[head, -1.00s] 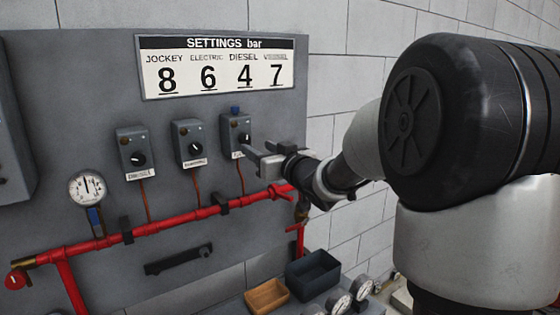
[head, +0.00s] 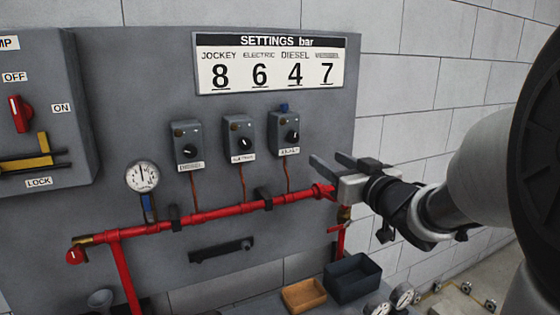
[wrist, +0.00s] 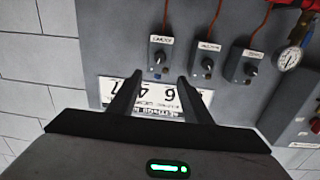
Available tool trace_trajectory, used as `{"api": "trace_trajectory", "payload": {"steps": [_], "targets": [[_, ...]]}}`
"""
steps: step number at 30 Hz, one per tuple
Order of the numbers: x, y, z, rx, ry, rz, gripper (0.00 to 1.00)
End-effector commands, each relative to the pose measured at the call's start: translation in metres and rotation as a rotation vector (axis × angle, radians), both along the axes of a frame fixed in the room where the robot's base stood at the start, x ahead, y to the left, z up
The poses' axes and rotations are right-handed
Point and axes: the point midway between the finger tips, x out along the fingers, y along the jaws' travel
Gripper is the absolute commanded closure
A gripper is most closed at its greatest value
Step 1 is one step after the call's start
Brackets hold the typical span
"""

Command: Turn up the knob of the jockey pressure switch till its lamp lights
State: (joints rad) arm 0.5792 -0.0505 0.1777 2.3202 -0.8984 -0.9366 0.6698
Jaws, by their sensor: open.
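Three grey pressure switches with black knobs hang in a row on the panel. The right one (head: 284,132), with a blue piece on top, has a small blurred label that seems to read JOCKEY. Its knob (head: 293,136) is in plain view, and its lamp looks unlit. It seems to be the left box (wrist: 160,54) in the upside-down wrist view. My gripper (head: 330,161) is open and empty, right of and below that switch, apart from it. Its two fingers (wrist: 160,76) show in the wrist view. The settings board (head: 270,63) lists JOCKEY 8.
The middle switch (head: 239,138) and left switch (head: 187,142) stand beside it. A red pipe (head: 225,210) runs below, with a gauge (head: 142,177) at left. An orange tray (head: 304,296) and a dark bin (head: 353,278) sit below. A lever box (head: 45,110) is at far left.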

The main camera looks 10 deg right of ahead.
Motion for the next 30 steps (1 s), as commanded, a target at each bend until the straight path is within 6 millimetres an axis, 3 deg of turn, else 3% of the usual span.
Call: {"api": "trace_trajectory", "payload": {"steps": [30], "targets": [[0.0039,-0.0016,-0.0008,0.001,-0.003,0.003,0.55]]}}
